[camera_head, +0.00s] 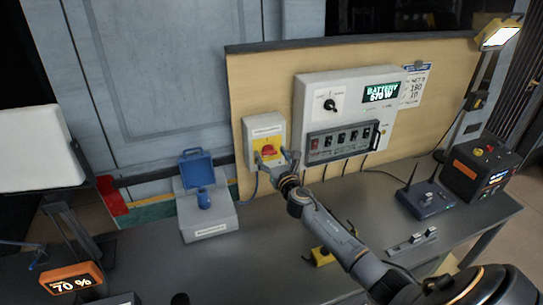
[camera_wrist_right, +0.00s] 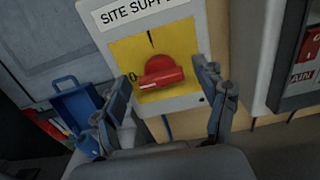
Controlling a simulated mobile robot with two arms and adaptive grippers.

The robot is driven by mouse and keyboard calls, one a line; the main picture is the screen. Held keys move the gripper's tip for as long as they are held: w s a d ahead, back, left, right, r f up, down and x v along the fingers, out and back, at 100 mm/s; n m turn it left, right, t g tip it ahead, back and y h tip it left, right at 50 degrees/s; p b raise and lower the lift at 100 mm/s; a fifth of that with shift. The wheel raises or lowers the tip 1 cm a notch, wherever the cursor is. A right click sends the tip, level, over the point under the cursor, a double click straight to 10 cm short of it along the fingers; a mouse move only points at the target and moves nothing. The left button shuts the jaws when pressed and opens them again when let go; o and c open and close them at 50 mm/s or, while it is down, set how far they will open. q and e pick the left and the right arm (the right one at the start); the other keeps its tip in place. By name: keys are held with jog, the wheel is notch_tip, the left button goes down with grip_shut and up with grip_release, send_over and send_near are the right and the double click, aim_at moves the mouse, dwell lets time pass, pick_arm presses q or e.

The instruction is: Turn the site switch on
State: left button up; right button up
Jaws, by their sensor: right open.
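The site switch (camera_head: 267,142) is a white box with a yellow plate, fixed to the plywood board, and it carries a red rotary knob (camera_head: 268,151). In the right wrist view, the red knob (camera_wrist_right: 161,72) points sideways on the yellow plate, below a label starting "SITE SUPP" and beside a "0" mark at its left. My right gripper (camera_head: 270,159) is at the front of the switch; in the wrist view its open fingers (camera_wrist_right: 167,85) stand on either side of the knob, with no clear contact. My left gripper does not show.
A white panel (camera_head: 315,89) with a "BATTERY" display and a breaker row is right of the switch. A router (camera_head: 425,198) and a dark power unit (camera_head: 478,168) stand at right. My arm crosses the bench.

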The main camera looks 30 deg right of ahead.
jog(key=shift+c, duration=0.4)
jog(key=c, duration=1.1)
jog(key=shift+o, duration=0.2)
jog(key=shift+m, duration=0.3)
jog(key=m+b, duration=0.1)
jog(key=m, duration=0.3)
jog(key=m+b, duration=0.1)
jog(key=m, duration=0.3)
jog(key=shift+d+f+m, duration=0.1)
jog(key=shift+d+m, duration=0.05)
jog(key=shift+m, duration=0.25)
jog(key=shift+f+m+b, duration=0.1)
jog(key=shift+m+b, duration=0.6)
jog(key=shift+m, duration=3.6)
